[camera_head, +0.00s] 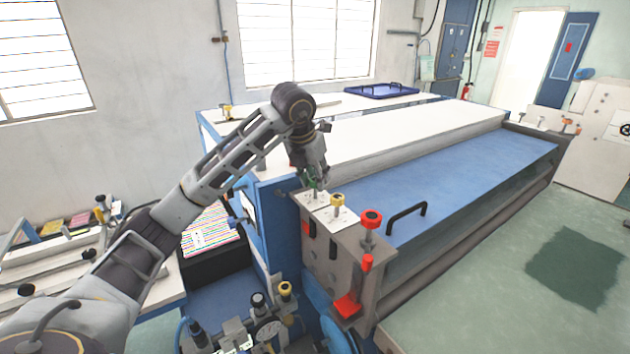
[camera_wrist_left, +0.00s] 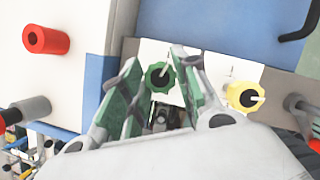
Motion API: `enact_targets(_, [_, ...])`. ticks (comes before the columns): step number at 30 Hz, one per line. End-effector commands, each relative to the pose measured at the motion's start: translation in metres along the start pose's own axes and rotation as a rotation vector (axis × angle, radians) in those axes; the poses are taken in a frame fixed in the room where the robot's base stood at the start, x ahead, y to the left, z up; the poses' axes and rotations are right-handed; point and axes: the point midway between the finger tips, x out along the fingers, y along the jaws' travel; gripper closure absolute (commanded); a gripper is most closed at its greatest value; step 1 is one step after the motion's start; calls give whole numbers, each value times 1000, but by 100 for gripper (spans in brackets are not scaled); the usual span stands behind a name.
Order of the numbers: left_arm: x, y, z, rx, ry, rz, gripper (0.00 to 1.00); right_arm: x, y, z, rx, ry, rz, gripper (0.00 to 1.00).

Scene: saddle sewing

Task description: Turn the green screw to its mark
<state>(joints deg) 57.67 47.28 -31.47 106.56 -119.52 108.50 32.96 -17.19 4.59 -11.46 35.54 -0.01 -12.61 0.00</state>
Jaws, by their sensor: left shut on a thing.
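The green screw (camera_head: 313,183) stands on a white plate at the near end of the blue machine. My left gripper (camera_head: 314,178) reaches down over it from above and partly hides it. In the left wrist view the green screw (camera_wrist_left: 159,76) sits between the two green-padded fingers of my left gripper (camera_wrist_left: 156,84), which is shut on it. A pale pointer on the screw's top points up and slightly right. The white plate (camera_wrist_left: 153,47) shows behind it; I cannot make out its mark clearly. My right gripper is in neither view.
A yellow screw (camera_head: 337,200) stands close beside the green one, also in the wrist view (camera_wrist_left: 246,97). A red knob (camera_head: 371,219) and a black handle (camera_head: 406,217) are further right. A red cylinder (camera_wrist_left: 46,39) shows at the wrist view's upper left.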

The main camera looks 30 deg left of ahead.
Motion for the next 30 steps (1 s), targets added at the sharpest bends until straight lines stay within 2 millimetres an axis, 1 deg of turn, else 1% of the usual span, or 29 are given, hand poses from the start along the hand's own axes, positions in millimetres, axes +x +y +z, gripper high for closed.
enact_targets(1, [1, 2, 0, 31, -3, -11, 93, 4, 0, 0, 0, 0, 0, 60])
enact_targets(3, [1, 2, 0, 82, -2, -32, 93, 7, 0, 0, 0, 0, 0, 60])
enact_targets(12, [1, 3, 0, 299, -1, -123, 93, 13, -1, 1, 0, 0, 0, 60])
enact_targets(30, [0, 4, 2, 713, 0, -295, 93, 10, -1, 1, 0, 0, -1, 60])
